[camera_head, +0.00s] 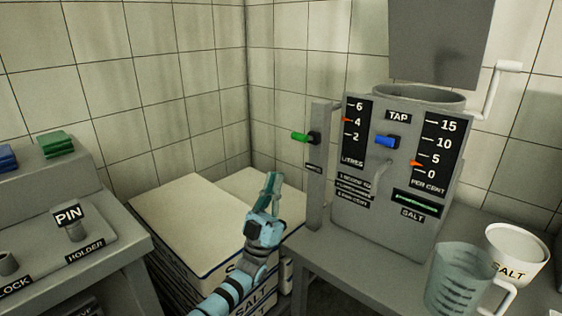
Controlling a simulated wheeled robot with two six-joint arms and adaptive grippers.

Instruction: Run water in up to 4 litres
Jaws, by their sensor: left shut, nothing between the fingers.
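A grey tank machine (380,215) stands on the right-hand bench. Its litres scale (357,140) has an orange-red pointer (346,120) beside the 4 mark. The blue tap handle (387,141) sits under the TAP label, with a small grey spout (380,168) below. A green-ended lever (301,137) sticks out leftward from a grey post at the machine's left. My left gripper (272,182) points upward, shut and empty, left of the post and below the green lever, apart from both. My right gripper is not in view. Any water inside the tank is hidden.
A clear measuring jug (458,280) and a white SALT tub (517,255) stand at the bench's right. Stacked salt sacks (185,220) lie behind my left arm. A grey console (100,235) with a PIN holder stands left. A white crank (493,90) juts up right.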

